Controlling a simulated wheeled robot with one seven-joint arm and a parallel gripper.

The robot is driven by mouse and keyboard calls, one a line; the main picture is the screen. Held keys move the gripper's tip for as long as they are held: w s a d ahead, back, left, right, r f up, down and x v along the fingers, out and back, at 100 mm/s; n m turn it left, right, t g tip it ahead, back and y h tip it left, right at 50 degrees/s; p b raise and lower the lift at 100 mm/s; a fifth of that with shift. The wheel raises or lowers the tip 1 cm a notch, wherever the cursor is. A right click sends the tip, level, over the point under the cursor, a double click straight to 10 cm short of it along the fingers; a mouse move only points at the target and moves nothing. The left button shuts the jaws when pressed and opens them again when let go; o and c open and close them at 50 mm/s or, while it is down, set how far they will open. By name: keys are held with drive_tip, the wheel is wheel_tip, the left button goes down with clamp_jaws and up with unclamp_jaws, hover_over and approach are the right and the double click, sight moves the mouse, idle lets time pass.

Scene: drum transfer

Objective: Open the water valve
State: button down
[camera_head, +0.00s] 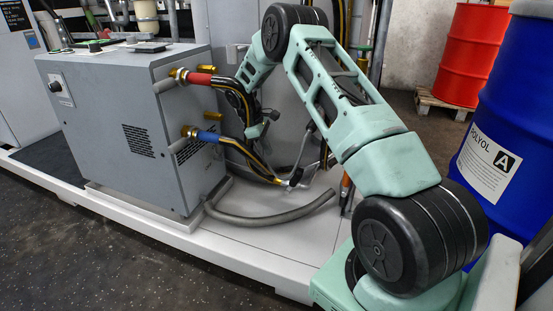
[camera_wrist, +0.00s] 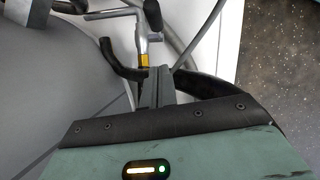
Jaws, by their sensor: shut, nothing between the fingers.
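A silver metal fitting (camera_wrist: 141,28), which looks like the water valve, shows at the top of the wrist view with a bar reaching left and a black-tipped part beside it. A yellow band (camera_wrist: 143,60) sits just below it. In the head view a silver fitting (camera_head: 294,178) joins the hoses low beside the grey cabinet. Whether its lever is open or closed I cannot tell. My gripper (camera_wrist: 159,76) is shut and empty, with its fingertips close below the fitting in the wrist view. Contact cannot be judged.
The grey cabinet (camera_head: 130,125) carries a red-sleeved hose (camera_head: 198,79) and a blue-sleeved hose (camera_head: 207,136). A loose grey hose (camera_head: 270,219) lies on the white platform (camera_head: 250,245). A blue drum (camera_head: 520,120) and a red drum (camera_head: 470,55) stand at the right. Dark floor (camera_head: 90,270) is clear in front.

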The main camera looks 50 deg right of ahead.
drive_tip(key=b, duration=0.3)
approach(293, 183)
drive_tip(key=w+f, duration=0.3)
drive_tip(key=shift+s+d+f+b, duration=0.45)
drive_tip(key=shift+s+d+f, duration=0.05)
drive_tip(key=shift+s, duration=0.25)
drive_tip(key=shift+s+d+f+b, duration=0.4)
drive_tip(key=shift+s+d+f, duration=0.1)
drive_tip(key=shift+s, duration=0.25)
drive_tip(key=shift+s+d+r, duration=0.1)
drive_tip(key=shift+s, duration=0.05)
